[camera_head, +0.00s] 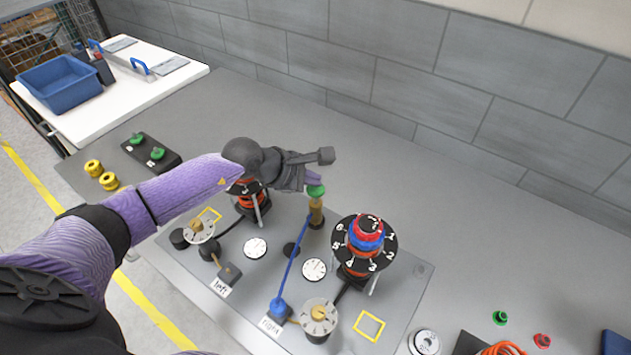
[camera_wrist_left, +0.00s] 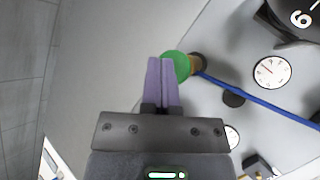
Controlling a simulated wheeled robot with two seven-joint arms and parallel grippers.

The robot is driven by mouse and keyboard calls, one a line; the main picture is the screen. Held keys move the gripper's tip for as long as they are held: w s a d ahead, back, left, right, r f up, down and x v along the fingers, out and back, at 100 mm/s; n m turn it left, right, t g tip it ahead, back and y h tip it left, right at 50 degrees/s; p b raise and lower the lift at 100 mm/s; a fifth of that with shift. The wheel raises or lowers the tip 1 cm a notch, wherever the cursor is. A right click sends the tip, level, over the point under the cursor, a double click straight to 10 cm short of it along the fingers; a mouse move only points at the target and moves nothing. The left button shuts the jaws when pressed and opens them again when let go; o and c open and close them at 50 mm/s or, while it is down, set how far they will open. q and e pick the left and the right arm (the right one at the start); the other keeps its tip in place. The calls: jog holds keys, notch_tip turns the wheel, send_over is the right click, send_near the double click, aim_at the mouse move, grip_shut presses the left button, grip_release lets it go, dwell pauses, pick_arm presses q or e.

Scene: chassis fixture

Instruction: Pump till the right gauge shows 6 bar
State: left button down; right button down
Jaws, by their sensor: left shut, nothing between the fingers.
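The right gauge (camera_head: 314,270) is a small white dial on the grey panel. It also shows in the left wrist view (camera_wrist_left: 272,72) with a thin reddish needle; its reading is too small to tell. The pump has a green knob (camera_head: 316,191) on a brown body (camera_head: 317,213). A blue hose (camera_head: 300,250) runs from it to the port by the "right" label (camera_head: 271,326). My left gripper (camera_head: 314,180) is shut and empty, its purple fingertips (camera_wrist_left: 162,62) right at the green knob (camera_wrist_left: 176,67); I cannot tell whether they touch. My right gripper is out of view.
A numbered black dial tower (camera_head: 364,243) stands to the right; another is partly behind my left arm. A blue bin (camera_head: 60,83) is on a white table at the back left. The bench behind the pump is clear.

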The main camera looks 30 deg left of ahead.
aim_at(312, 188)
pick_arm(q)
jog(key=shift+r, duration=0.5)
jog(key=shift+r+p, duration=0.15)
jog(key=shift+p, duration=0.15)
notch_tip(312, 188, up, 5)
jog(key=p, duration=0.4)
dwell(0.6)
